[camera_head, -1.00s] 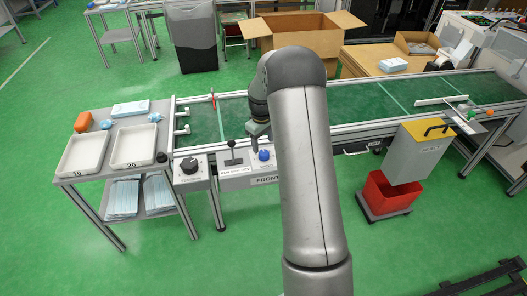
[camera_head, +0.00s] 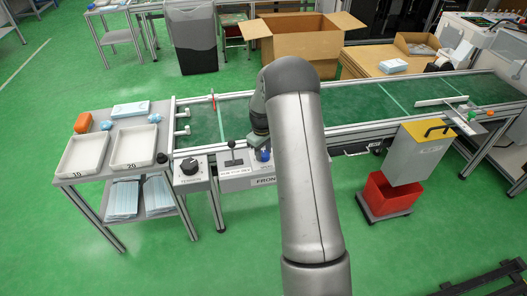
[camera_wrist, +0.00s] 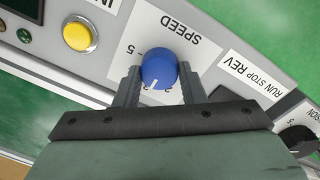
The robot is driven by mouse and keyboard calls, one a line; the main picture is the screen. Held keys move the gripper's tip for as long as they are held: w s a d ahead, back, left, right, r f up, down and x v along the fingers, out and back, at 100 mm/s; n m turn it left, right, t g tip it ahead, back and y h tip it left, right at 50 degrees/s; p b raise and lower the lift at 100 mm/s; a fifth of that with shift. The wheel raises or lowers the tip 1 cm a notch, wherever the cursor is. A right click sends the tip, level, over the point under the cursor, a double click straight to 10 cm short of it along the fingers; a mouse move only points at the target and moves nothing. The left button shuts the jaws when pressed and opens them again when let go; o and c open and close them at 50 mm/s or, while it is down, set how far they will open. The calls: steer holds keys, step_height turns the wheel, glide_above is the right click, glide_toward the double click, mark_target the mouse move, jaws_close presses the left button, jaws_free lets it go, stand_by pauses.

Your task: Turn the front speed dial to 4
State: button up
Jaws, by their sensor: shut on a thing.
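The blue front speed dial (camera_wrist: 158,70) sits on a white plate marked SPEED on the control panel (camera_wrist: 205,52). My gripper (camera_wrist: 160,74) has one finger on each side of the dial and is shut on it. The dial's white pointer line points down in the wrist view, toward my palm. A 5 shows at the dial's upper left and a 2 near its lower right; other scale marks are partly hidden by the fingers. In the head view the dial (camera_head: 263,156) is partly hidden behind my gripper (camera_head: 259,144) and arm.
A black lever (camera_head: 232,153) marked RUN STOP REV and a black tension dial (camera_head: 189,166) stand left of the speed dial in the head view. A yellow button (camera_wrist: 79,37) is near in the wrist view. The green conveyor belt (camera_head: 350,107) runs behind.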

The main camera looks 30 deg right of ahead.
steer(key=shift+m, duration=0.3)
steer(key=m, duration=0.3)
steer(key=shift+b, duration=0.3)
steer(key=shift+w+d+m, duration=0.1)
steer(key=shift+m, duration=2.4)
steer(key=o, duration=1)
step_height(320, 180, up, 18)
steer(key=p, duration=0.1)
steer(key=shift+w+a+f, duration=0.15)
steer(key=shift+a+f, duration=0.1)
steer(key=shift+a, duration=0.15)
